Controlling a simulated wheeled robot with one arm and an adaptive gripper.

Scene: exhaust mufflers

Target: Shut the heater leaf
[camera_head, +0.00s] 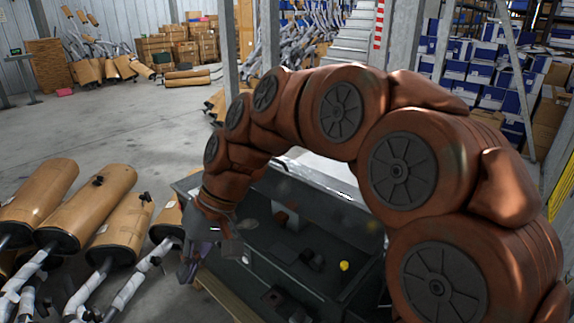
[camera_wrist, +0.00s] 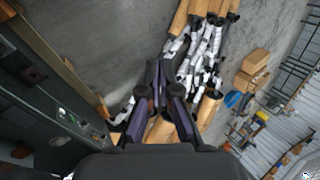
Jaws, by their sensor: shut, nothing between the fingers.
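A dark grey metal unit (camera_head: 300,215) stands below my arm in the head view. Its recessed inside shows dark blocks and a yellow round piece (camera_head: 344,266). I take it for the heater, but I cannot tell which part is the leaf; my arm hides some of the unit. In the wrist view, a dark grey face of it (camera_wrist: 38,112) runs along the left side. My gripper (camera_head: 188,268) hangs at the unit's left edge, pointing down. Its fingers (camera_wrist: 163,88) are shut and empty; I cannot tell whether they touch the unit.
Tan mufflers (camera_head: 90,208) with wrapped pipes lie close to the left of my gripper. A wooden strip (camera_head: 222,294) runs along the unit's lower left edge. Grey posts (camera_head: 270,40) stand behind. Open concrete floor (camera_head: 150,125) lies beyond, with boxes (camera_head: 175,45) at the back.

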